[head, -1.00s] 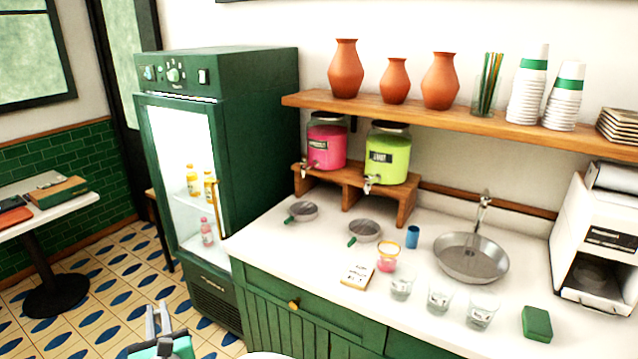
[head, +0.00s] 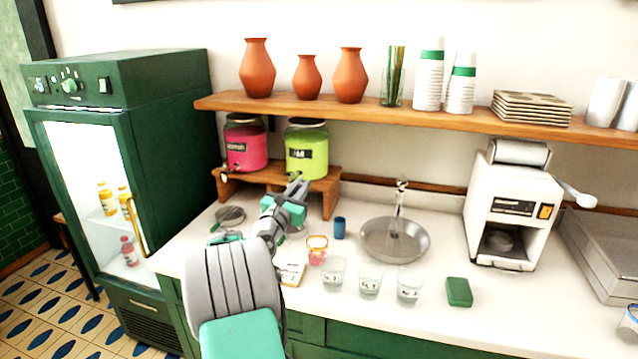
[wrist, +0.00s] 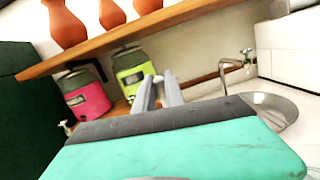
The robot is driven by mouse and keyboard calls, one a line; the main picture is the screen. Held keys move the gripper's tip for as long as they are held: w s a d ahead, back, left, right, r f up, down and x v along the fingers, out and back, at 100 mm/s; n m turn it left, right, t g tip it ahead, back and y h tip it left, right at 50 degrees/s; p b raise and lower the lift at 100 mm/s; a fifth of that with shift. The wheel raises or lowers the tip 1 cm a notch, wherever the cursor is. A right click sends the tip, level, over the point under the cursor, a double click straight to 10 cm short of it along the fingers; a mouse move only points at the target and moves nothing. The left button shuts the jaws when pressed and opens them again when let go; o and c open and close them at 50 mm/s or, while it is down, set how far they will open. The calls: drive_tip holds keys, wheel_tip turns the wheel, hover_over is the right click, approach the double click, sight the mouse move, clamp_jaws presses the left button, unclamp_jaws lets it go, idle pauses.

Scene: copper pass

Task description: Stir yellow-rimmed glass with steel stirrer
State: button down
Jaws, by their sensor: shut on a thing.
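The yellow-rimmed glass (head: 317,249) stands upright on the white counter in the head view, with pink liquid in it. My gripper (head: 298,186) is raised above the counter, left of and above the glass and apart from it, in front of the dispenser stand. It also shows in the wrist view (wrist: 160,88), its grey fingers close together. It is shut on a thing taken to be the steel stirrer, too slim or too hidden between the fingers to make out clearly. The glass does not show in the wrist view.
Clear glasses (head: 369,280) stand right of the yellow-rimmed glass, a blue cup (head: 339,228) behind it. A round sink (head: 395,240), green sponge (head: 459,292) and white machine (head: 510,205) are further right. Pink (head: 245,148) and green (head: 306,150) dispensers stand under the wooden shelf (head: 390,114).

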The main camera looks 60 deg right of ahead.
drive_tip(key=s+d+m+g, duration=0.1)
drive_tip(key=s+d+g, duration=0.1)
drive_tip(key=s+d, duration=0.15)
wheel_tip(320, 180, down, 12)
drive_tip(key=b, duration=0.9)
drive_tip(key=shift+s+f, duration=0.2)
drive_tip(key=shift+s, duration=0.15)
drive_tip(key=shift+a, duration=0.1)
